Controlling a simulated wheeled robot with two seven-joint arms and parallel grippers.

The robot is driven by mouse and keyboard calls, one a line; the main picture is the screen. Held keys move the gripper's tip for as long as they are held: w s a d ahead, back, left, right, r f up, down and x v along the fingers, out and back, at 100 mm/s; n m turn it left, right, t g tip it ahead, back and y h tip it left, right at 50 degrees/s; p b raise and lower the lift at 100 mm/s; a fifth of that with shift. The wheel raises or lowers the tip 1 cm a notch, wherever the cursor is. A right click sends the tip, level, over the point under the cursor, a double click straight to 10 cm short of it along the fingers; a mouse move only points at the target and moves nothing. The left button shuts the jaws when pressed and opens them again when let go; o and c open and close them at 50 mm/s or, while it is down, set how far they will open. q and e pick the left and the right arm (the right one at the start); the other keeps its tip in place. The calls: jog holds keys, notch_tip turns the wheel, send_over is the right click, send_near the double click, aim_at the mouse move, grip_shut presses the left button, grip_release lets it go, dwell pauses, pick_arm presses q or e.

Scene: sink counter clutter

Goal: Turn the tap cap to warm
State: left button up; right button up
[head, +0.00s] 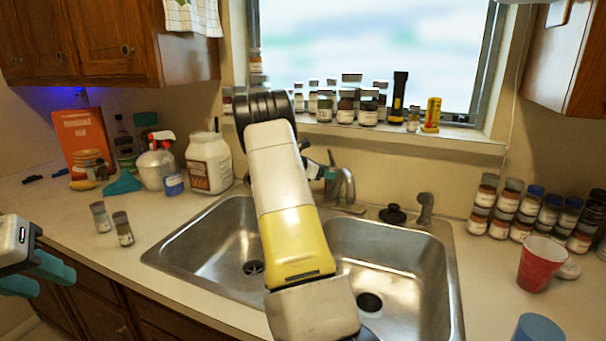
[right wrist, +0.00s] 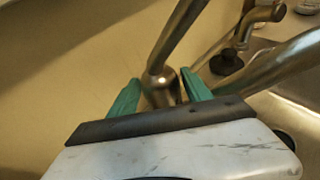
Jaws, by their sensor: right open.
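The metal tap (head: 347,188) stands behind the double sink, partly hidden by my right arm in the head view. In the right wrist view its rounded cap (right wrist: 161,84) lies between the two teal fingertips, with a metal bar running from it to the top. My right gripper (right wrist: 160,78) is open around the cap, with a finger on either side; whether either finger touches it I cannot tell. In the head view the right gripper (head: 325,172) is small and partly covered. My left gripper (head: 45,277) is at the left edge, apart from the tap, open and empty.
The steel sink (head: 395,260) has two empty basins. A black stopper (head: 393,214) and a small spout (head: 425,208) are right of the tap. Jars line the windowsill (head: 375,138). Bottles and a white jug (head: 209,163) stand left; spice jars and a red cup (head: 540,265) stand right.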

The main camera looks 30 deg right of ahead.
jog(key=v, duration=0.7)
jog(key=shift+a, duration=0.1)
